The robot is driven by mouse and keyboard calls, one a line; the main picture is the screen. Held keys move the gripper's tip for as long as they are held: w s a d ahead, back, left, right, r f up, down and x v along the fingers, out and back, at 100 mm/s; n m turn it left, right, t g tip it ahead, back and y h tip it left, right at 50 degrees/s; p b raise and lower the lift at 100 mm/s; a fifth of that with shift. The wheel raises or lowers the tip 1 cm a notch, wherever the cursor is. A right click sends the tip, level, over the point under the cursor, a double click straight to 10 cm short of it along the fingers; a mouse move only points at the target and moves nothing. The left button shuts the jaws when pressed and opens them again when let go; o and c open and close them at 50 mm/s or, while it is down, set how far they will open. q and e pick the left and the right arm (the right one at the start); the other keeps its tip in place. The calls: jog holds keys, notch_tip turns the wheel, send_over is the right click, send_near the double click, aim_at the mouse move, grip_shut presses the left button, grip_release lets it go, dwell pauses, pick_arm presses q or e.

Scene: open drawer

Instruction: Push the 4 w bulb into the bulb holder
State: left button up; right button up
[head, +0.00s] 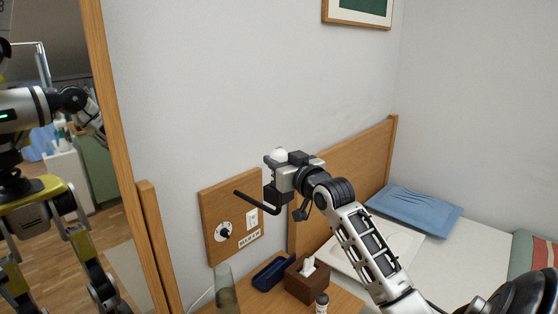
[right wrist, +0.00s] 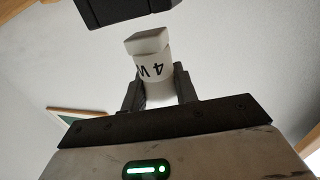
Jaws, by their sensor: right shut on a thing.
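The white bulb (right wrist: 155,68), marked "4 W", stands between the fingers of my right gripper (right wrist: 158,90) in the right wrist view. Its lower part is partly hidden by the fingers. In the head view my right gripper (head: 277,172) is raised in front of the wall, shut on the bulb (head: 279,154), whose white top shows. A dark block (right wrist: 122,10) at the top of the right wrist view may be the bulb holder; I cannot tell for sure. The bulb and this block look apart.
A wooden wall panel (head: 216,207) carries a dial (head: 224,232) and a switch (head: 252,219). Below, a table holds a glass (head: 226,290), a blue tray (head: 272,273), a tissue box (head: 305,283) and a small bottle (head: 322,304).

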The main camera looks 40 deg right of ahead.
dwell(0.3)
jog(key=shift+p, duration=0.35)
jog(key=shift+f+b, duration=0.8)
jog(key=shift+f, duration=0.45)
jog(key=o, duration=1.1)
jog(key=shift+s+a+f, duration=0.1)
jog(key=shift+s, duration=0.25)
jog(key=s+a+b, duration=0.2)
jog(key=s, duration=1.3)
jog(key=shift+a, duration=0.4)
